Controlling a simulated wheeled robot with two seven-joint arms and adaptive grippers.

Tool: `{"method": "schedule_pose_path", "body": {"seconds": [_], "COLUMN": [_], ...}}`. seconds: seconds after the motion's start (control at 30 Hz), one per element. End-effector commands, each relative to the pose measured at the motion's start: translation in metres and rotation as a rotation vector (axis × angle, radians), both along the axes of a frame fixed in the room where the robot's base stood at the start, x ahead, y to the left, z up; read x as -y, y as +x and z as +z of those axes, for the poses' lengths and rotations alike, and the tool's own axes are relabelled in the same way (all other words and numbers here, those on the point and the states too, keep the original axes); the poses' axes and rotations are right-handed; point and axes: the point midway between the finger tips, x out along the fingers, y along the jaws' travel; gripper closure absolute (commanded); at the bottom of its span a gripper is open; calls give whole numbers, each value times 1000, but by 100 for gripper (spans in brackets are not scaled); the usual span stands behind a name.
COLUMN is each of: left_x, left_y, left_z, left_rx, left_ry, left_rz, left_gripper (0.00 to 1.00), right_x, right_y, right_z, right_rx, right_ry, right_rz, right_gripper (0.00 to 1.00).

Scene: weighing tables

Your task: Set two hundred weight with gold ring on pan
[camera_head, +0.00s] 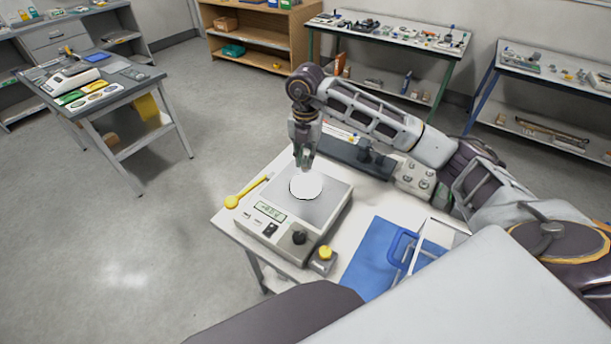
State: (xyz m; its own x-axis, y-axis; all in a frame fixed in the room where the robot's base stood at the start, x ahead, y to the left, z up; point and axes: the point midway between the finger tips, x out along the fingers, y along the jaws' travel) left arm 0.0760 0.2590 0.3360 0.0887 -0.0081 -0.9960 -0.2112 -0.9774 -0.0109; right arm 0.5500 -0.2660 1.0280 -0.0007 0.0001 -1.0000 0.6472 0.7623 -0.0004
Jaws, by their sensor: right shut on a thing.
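The balance (274,229) stands near the left edge of the white table, with a square metal pan (330,196) on top and a lit display (270,211) I cannot read surely. A bright white round thing (306,187) shows on or just above the pan. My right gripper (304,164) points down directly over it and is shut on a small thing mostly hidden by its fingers. I cannot make out a gold ring or a mark, nor whether the held thing touches the white one. Several small metal weights sit in a pale block (413,180) right of the balance. My left gripper is out of view.
A yellow spoon-like tool (247,192) lies at the balance's left side. A small yellow-topped piece (324,255) stands at its front right corner. A dark tray (350,155) is behind.

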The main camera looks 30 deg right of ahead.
Motion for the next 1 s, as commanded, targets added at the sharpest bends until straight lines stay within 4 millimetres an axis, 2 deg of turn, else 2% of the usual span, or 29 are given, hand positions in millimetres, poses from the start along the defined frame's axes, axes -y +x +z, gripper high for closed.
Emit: {"method": "schedule_pose_path", "body": {"seconds": [0.23, 0.73, 1.0], "left_x": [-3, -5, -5], "left_y": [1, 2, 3], "left_z": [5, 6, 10], "left_rx": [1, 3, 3], "left_ry": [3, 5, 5], "left_rz": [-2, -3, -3], "left_gripper": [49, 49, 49], "right_x": [0, 0, 0], "right_y": [0, 0, 0], "right_z": [-30, -39, -65], "right_rx": [0, 0, -1], "right_ry": [0, 0, 1], "right_rz": [0, 0, 0], "right_gripper": [100, 100, 100]}}
